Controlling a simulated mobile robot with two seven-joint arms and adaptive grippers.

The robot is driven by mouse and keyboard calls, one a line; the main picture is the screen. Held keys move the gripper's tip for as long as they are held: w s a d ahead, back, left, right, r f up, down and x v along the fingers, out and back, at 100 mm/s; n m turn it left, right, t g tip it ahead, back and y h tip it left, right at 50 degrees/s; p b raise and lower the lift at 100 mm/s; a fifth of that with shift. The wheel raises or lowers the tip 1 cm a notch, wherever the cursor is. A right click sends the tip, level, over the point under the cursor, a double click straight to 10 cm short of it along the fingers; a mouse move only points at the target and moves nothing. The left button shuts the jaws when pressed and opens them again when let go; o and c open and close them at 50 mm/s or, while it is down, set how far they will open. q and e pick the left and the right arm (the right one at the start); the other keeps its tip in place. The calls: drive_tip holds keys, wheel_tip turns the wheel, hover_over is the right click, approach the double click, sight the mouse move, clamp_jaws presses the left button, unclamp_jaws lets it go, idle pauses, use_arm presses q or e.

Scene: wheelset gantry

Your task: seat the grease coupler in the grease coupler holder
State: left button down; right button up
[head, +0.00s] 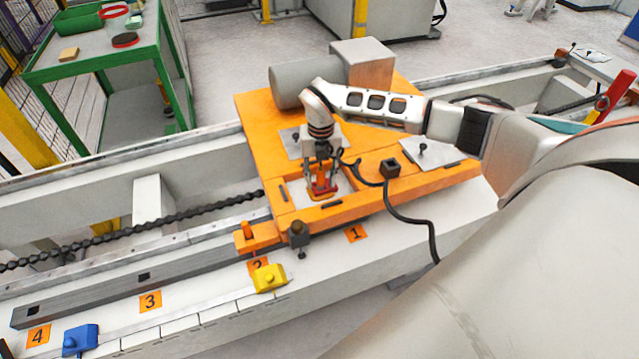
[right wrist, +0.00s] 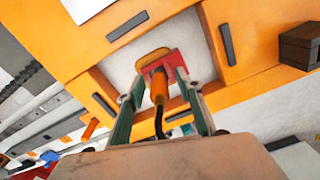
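My right gripper (head: 321,182) points down into the pale recess of the orange gantry plate. In the right wrist view its two fingers (right wrist: 163,78) stand either side of an orange cylinder with a black hose, which looks like the grease coupler (right wrist: 159,86). Gaps show beside the cylinder. A red piece (right wrist: 175,62) lies at the fingertips, with a rounded orange pad (right wrist: 153,56) just beyond it; which of these is the holder, I cannot tell. Whether the fingertips press on anything is hidden, and so is the coupler's lower end. My left gripper is out of view.
The orange plate (head: 255,120) has a raised rim around the recess. A dark block (head: 390,168) and a black hose (head: 412,221) lie right of the gripper. A yellow block (head: 269,278) and a blue block (head: 80,339) sit along the front rail. A green table (head: 95,65) stands back left.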

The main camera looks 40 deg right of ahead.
clamp_jaws()
